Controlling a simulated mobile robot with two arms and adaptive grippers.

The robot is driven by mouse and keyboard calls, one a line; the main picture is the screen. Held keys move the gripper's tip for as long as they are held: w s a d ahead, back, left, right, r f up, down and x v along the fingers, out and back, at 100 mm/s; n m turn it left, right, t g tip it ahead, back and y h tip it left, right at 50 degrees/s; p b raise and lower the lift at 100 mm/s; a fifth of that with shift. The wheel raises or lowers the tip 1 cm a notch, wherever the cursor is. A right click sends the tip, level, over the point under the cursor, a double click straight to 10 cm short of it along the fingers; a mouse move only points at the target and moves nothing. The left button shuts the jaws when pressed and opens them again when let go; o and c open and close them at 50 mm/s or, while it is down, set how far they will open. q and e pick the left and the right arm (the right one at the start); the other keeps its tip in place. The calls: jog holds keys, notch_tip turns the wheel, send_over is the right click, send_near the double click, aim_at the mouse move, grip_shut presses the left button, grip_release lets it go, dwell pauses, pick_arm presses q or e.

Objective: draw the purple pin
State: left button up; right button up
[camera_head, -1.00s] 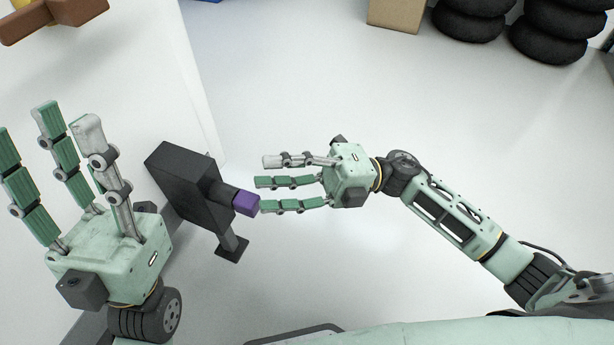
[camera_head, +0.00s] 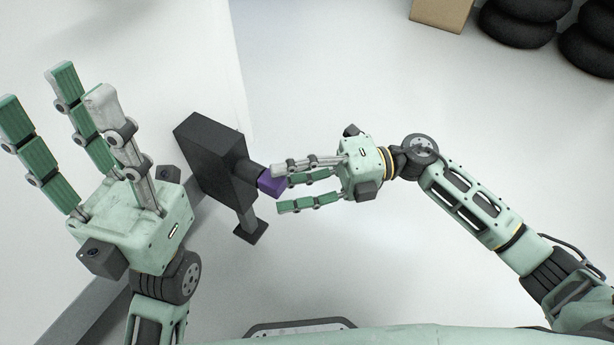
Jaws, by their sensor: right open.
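The purple pin (camera_head: 268,183) is a small purple block that sticks out to the right from a black box-shaped housing (camera_head: 212,150) on a post. My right gripper (camera_head: 282,186) comes in from the right with its fingers pointing left at the pin. Its fingers are open. The upper fingertips overlap the pin's right end in the picture, and the lower finger is just below it; I cannot tell whether any finger touches it. My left gripper (camera_head: 65,98) is at the left, its fingers spread and pointing up, open and empty.
The post stands on a small black foot plate (camera_head: 250,232) on the pale floor. A white wall or panel edge runs behind the housing. A cardboard box (camera_head: 442,13) and stacked black tyres (camera_head: 520,30) stand far back. The floor between is clear.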

jog(key=shift+a, duration=0.2)
jog(key=shift+r, duration=0.1)
grip_shut()
dwell(0.6)
jog(key=shift+s+d, duration=0.4)
jog(key=shift+d, duration=0.1)
dwell(0.6)
jog(key=c, duration=0.7)
grip_release()
grip_shut()
